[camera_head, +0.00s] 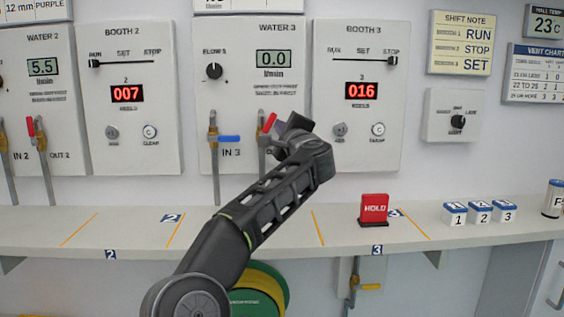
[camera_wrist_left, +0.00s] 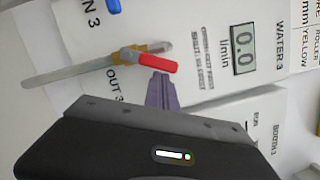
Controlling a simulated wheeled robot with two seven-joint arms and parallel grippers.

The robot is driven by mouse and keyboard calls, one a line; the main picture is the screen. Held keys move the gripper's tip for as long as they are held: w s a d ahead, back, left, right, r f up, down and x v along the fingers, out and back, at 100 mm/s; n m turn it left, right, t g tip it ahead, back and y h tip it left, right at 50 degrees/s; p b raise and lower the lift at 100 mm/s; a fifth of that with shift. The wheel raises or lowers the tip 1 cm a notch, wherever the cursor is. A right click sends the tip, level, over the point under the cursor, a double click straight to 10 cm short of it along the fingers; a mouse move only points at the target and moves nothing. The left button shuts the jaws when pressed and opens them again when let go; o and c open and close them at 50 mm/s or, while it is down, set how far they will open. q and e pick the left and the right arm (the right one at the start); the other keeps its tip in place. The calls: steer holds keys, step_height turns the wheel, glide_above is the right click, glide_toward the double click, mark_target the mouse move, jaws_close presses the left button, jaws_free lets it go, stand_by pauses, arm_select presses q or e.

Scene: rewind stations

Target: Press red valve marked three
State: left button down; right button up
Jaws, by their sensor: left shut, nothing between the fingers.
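The red valve handle (camera_head: 269,123) is on the WATER 3 panel (camera_head: 242,90), on the pipe to the right of IN 3. In the left wrist view the red handle (camera_wrist_left: 150,60) sticks out from its brass body, with the label OUT 3 beside the pipe. My left gripper (camera_head: 290,123) is shut and empty, just right of the red handle in the head view. In the left wrist view its closed fingertips (camera_wrist_left: 162,82) are right by the handle's end. I cannot tell whether they touch it. My arm hides part of the pipe below. My right gripper is not in view.
A blue valve handle (camera_head: 229,138) sits left of the red one on the IN 3 pipe. The BOOTH 3 panel (camera_head: 358,90) is to the right. A shelf (camera_head: 270,226) below carries a red HOLD block (camera_head: 374,209) and small numbered blocks (camera_head: 480,212).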

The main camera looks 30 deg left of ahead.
mark_target(270, 117)
arm_select(q)
steer(key=shift+s+a+r+n+b, duration=0.7)
steer(key=shift+a+r+b, duration=0.1)
steer(key=shift+a+r, duration=0.15)
steer(key=shift+r, duration=0.15)
stand_by(0.3)
